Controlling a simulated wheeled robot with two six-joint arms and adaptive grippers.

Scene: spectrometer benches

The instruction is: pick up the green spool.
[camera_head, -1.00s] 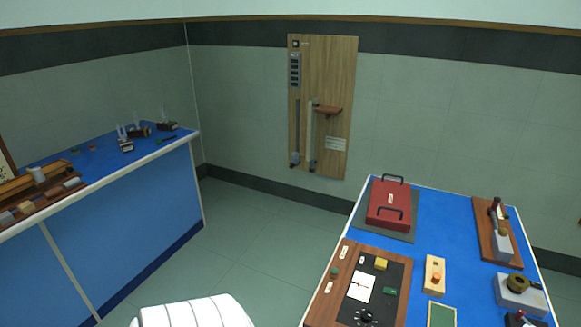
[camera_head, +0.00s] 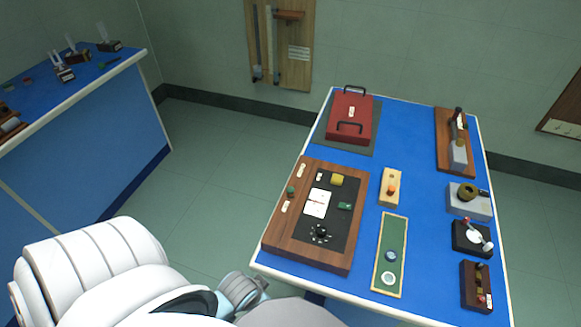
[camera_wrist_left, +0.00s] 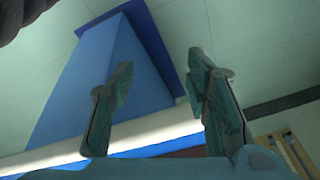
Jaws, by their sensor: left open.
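A small green piece (camera_head: 291,190), perhaps the green spool, sits on the left margin of a wooden board (camera_head: 275,238) on the blue table; it is too small to be sure. No spool shows in that view. In the head view my white left arm is at the bottom left, and its fingers cannot be made out. My right gripper is not in view.
The blue table (camera_head: 405,135) also holds a red case (camera_head: 350,118), a green tray (camera_head: 391,240) with two round items, a wooden block (camera_head: 390,187) with an orange knob, and devices along the right edge. Another blue bench (camera_head: 100,115) stands left. Open floor lies between.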

